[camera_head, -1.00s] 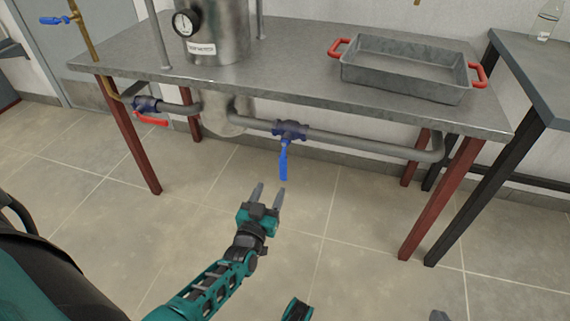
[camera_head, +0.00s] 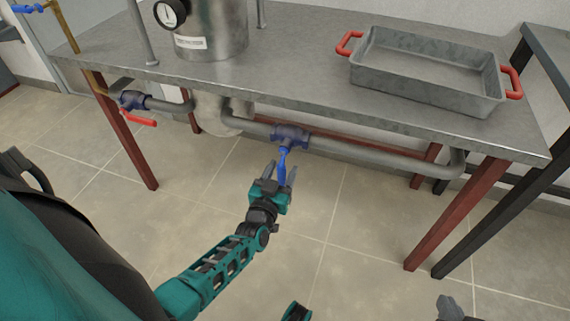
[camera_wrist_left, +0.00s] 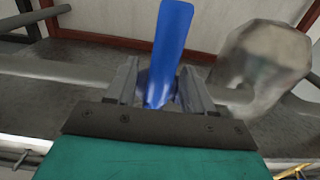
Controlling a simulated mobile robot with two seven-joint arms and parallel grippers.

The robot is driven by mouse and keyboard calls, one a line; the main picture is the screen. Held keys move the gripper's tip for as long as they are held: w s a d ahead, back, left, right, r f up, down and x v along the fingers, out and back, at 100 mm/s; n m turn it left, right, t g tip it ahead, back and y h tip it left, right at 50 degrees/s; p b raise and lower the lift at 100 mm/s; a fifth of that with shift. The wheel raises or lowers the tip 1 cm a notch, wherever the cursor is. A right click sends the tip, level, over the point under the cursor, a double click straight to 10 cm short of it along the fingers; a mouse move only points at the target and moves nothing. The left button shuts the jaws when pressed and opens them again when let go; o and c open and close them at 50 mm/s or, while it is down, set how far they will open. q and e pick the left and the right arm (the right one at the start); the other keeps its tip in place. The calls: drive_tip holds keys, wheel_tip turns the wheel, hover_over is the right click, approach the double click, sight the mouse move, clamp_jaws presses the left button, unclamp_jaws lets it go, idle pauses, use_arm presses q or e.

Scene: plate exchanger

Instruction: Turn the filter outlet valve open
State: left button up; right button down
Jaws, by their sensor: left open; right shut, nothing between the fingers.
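A valve with a dark blue body (camera_head: 290,138) sits in the grey pipe under the table. Its blue lever (camera_head: 283,162) hangs down, across the pipe. My left gripper (camera_head: 280,172) is open, with its fingers on either side of the lever's lower part. In the left wrist view the lever (camera_wrist_left: 172,45) stands between the two fingers (camera_wrist_left: 158,85); whether either finger touches it I cannot tell. My right gripper (camera_head: 449,306) is partly in view at the bottom right edge, shut and empty, away from the valve.
A second valve with a red lever (camera_head: 138,118) is in the pipe further left. The metal table (camera_head: 290,92) overhangs the pipe. On it stand a steel vessel with a gauge (camera_head: 210,28) and a tray with red handles (camera_head: 425,85). The floor below is clear.

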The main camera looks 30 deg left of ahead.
use_arm(q)
clamp_jaws()
idle(0.6)
